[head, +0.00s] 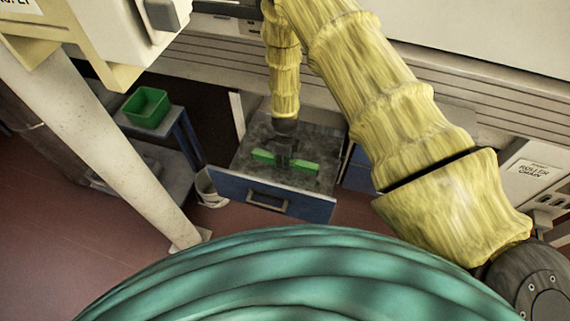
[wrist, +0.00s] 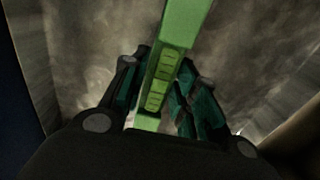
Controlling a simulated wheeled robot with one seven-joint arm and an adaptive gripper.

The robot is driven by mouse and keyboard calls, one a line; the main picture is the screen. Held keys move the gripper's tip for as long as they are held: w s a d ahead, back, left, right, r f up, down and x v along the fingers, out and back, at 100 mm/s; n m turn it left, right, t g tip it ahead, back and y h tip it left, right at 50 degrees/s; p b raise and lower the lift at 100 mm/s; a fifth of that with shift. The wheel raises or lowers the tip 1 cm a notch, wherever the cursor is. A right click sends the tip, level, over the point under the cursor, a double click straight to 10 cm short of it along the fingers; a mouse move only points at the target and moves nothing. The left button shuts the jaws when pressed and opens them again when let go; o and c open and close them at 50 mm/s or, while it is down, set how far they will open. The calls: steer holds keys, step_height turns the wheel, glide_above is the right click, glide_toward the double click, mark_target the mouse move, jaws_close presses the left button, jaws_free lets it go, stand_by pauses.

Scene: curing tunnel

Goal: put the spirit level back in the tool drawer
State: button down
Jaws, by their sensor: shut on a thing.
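The spirit level is a bright green bar (head: 302,166) lying across the inside of the open tool drawer in the head view. In the wrist view the spirit level (wrist: 178,30) runs lengthwise between the fingers. My gripper (head: 284,160) points down into the drawer and is shut on the middle of the level, which it partly hides. The fingers also show on both sides of the level in the wrist view (wrist: 160,95). The tool drawer (head: 297,205) has a blue front with a handle and a worn grey floor. Whether the level touches the drawer floor I cannot tell.
A green bin (head: 147,107) stands on a grey cart (head: 180,124) to the left. A white bucket (head: 209,188) is beside the drawer's left corner. A pale slanted post (head: 110,140) stands at the left. The drawer floor around the level looks clear.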

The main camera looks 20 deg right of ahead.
steer(key=shift+f, duration=1.65)
steer(key=shift+f, duration=0.15)
steer(key=c, duration=1.1)
jaws_free()
step_height(320, 180, up, 12)
steer(key=shift+r, duration=0.2)
